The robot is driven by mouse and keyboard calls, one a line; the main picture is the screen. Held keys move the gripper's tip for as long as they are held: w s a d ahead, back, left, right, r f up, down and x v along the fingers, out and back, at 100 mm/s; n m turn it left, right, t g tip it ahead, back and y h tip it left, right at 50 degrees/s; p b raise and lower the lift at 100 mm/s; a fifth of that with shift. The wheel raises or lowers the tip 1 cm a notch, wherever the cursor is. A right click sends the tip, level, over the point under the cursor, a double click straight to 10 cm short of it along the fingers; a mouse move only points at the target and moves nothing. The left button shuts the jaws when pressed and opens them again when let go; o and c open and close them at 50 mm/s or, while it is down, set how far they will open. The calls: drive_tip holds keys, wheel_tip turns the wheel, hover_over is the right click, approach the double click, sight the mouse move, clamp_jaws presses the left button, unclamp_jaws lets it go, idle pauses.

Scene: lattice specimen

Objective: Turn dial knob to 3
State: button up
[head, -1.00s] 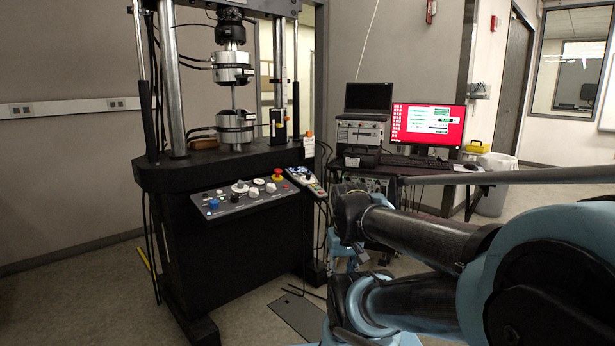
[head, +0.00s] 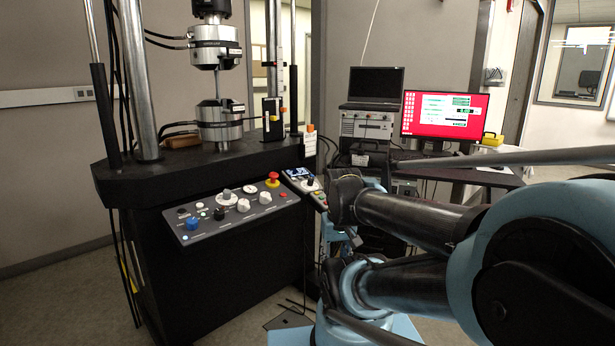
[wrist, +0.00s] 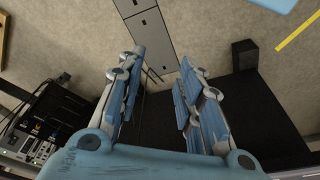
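The black control panel (head: 235,222) slopes from the front of the testing machine in the head view. Markings are too small to read, so I cannot tell which dial bears a 3. In the wrist view my gripper (wrist: 160,70) is open and empty, its blue fingers apart above the floor. I cannot make it out in the head view. My arm is folded at right, apart from the panel.
The testing machine (head: 200,170) stands at left with steel columns and grips. A small handset (head: 305,184) sits beside the panel. A desk with a laptop (head: 376,86) and red-screened monitor (head: 437,115) stands behind my arm. Bare floor (head: 60,300) shows at lower left.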

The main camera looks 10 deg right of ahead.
drive_tip(key=shift+w+d, duration=0.2)
drive_tip(key=shift+w, duration=0.35)
drive_tip(key=shift+o, duration=0.9)
drive_tip(key=shift+r, duration=0.1)
wheel_tip(320, 180, up, 24)
drive_tip(key=f+m+t+y, duration=0.1)
drive_tip(key=m+y, duration=0.2)
drive_tip(key=m, duration=2.2)
hover_over(311, 179)
drive_tip(key=s+d, duration=0.5)
drive_tip(key=x, duration=1.6)
drive_tip(key=shift+w+a, duration=0.3)
drive_tip(key=shift+a, duration=0.05)
